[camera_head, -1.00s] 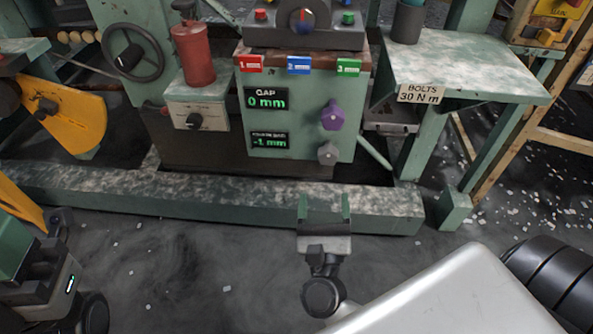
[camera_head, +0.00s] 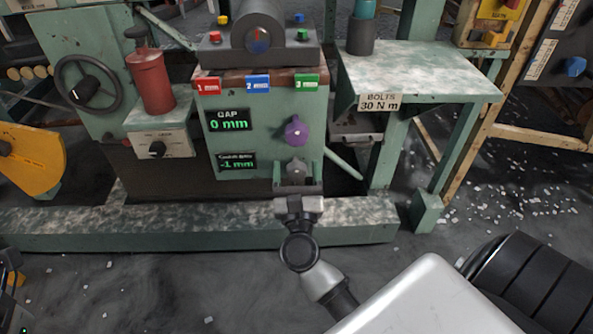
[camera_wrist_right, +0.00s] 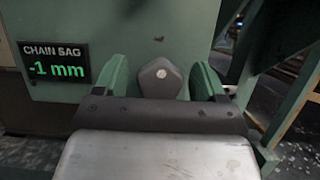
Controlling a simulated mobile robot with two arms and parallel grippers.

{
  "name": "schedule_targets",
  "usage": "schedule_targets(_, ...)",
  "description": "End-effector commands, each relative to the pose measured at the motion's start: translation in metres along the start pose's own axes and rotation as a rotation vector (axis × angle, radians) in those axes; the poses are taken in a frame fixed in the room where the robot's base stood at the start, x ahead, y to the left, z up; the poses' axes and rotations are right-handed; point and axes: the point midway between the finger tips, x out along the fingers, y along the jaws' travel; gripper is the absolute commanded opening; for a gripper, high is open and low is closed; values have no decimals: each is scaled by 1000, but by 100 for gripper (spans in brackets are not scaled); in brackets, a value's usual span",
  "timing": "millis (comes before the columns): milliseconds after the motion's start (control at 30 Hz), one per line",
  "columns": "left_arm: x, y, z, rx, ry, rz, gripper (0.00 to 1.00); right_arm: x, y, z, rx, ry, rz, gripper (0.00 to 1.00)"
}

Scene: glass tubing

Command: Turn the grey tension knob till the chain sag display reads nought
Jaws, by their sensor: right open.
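The grey tension knob (camera_head: 296,167) sits low on the right of the green panel, below a purple knob (camera_head: 296,130). In the right wrist view the grey knob (camera_wrist_right: 160,78) shows between the two green fingers of my right gripper (camera_wrist_right: 160,80). The gripper is open, with a gap on both sides of the knob. In the head view my right gripper (camera_head: 298,182) reaches up to the knob and partly covers it. The chain sag display (camera_head: 237,162) reads -1 mm, also in the right wrist view (camera_wrist_right: 55,64). My left gripper is not clearly visible.
The gap display (camera_head: 229,119) reads 0 mm. A green beam (camera_head: 150,228) runs along the floor before the machine. A side table (camera_head: 420,75) with a bolts label stands right of the panel. A red cylinder (camera_head: 152,80) and a handwheel (camera_head: 88,85) are at the left.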

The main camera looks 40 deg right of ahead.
Motion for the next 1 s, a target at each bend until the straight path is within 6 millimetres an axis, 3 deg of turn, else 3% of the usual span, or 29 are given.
schedule_targets(167,0,0,0,0,0,0,43,0,0,0,-1,0,0,71)
schedule_targets(500,0,0,0,0,0,0,43,0,0,0,-1,0,1,23)
schedule_targets(900,5,-1,-2,-2,-7,-9,43,0,0,2,-86,2,38,23)
schedule_targets(1000,-6,-1,-1,-5,-53,-22,43,0,0,2,-147,2,63,23)
